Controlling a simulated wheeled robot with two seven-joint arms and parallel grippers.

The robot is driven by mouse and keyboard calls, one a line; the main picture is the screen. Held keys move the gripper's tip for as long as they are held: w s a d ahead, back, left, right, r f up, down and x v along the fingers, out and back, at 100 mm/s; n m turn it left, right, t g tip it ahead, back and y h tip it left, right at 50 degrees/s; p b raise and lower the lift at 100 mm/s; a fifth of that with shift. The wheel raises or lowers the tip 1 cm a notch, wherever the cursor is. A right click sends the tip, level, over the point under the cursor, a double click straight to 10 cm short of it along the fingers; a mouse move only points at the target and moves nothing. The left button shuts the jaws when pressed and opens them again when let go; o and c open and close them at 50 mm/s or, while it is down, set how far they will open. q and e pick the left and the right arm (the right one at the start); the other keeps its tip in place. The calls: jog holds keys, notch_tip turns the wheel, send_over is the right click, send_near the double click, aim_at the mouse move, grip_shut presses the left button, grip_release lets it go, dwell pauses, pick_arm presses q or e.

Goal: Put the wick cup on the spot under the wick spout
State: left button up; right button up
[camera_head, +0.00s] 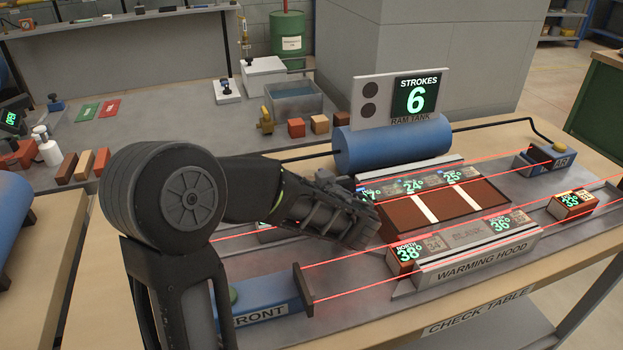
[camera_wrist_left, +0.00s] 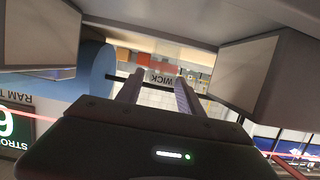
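I cannot make out a wick cup or a wick spout for certain in either view. My left gripper (camera_head: 345,215) reaches from the left over the check table in the head view, just left of the brown slab with white stripes (camera_head: 410,218). In the left wrist view its two fingers (camera_wrist_left: 159,82) stand apart with a gap and nothing clearly held between them. Its fingertips are hard to see in the head view. My right gripper is not in view.
A blue ram tank (camera_head: 385,148) and its strokes sign (camera_head: 416,97) stand behind the slab. The warming hood (camera_head: 480,263), with numbered bricks, is in front. Red beams cross the table. A brick reading 35 (camera_head: 571,206) sits at right, a blue FRONT block (camera_head: 258,305) at left.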

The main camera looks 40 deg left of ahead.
pick_arm(q)
jog(key=shift+o, duration=0.8)
jog(key=shift+r, duration=0.1)
jog(key=shift+r+p, duration=0.15)
jog(key=shift+p, duration=0.2)
jog(key=shift+s+d, duration=0.15)
jog(key=shift+d, duration=0.1)
jog(key=b+v, duration=0.2)
jog(key=v, duration=0.8)
jog(key=shift+s+d+r+b, duration=0.1)
jog(key=shift+s+d+b, duration=0.05)
jog(key=shift+d+b, duration=0.15)
jog(key=shift+s+d+r, duration=0.15)
jog(key=shift+s+d, duration=0.1)
